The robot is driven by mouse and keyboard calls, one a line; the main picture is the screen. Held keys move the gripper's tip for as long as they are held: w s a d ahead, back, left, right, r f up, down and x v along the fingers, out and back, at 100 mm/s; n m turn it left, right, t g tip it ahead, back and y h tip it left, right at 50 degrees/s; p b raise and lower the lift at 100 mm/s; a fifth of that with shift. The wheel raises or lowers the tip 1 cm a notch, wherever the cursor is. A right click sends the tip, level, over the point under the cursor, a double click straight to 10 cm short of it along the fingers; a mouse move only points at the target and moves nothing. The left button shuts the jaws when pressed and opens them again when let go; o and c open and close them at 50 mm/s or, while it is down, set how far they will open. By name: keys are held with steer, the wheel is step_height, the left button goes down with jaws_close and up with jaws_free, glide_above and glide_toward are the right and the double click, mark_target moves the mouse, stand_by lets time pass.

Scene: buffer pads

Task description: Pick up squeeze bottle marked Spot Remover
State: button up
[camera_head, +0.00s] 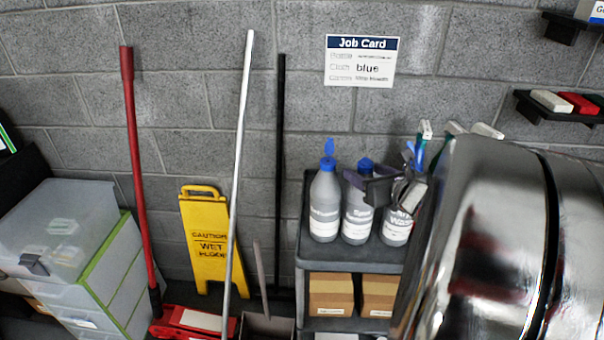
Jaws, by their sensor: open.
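Three grey squeeze bottles with blue tops stand upright on the top shelf of a dark cart (309,255). The left bottle (325,195) is in full view; its label is too small to read. The middle bottle (357,215) has a label that seems to start with "Sp"; my gripper hides part of its upper right side. The right bottle (396,232) has a label with a word like "Wash", and its top is hidden behind my gripper. My gripper (380,190) is open in front of the middle and right bottles. I cannot tell whether it touches either.
Cardboard boxes (331,293) sit on the lower shelf. My shiny arm fills the right foreground and hides the cart's right side. A yellow wet-floor sign (205,240) and long handles stand left of the cart. A job card (361,61) hangs on the block wall.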

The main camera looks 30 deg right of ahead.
steer(key=shift+x, duration=2.6)
jaws_close()
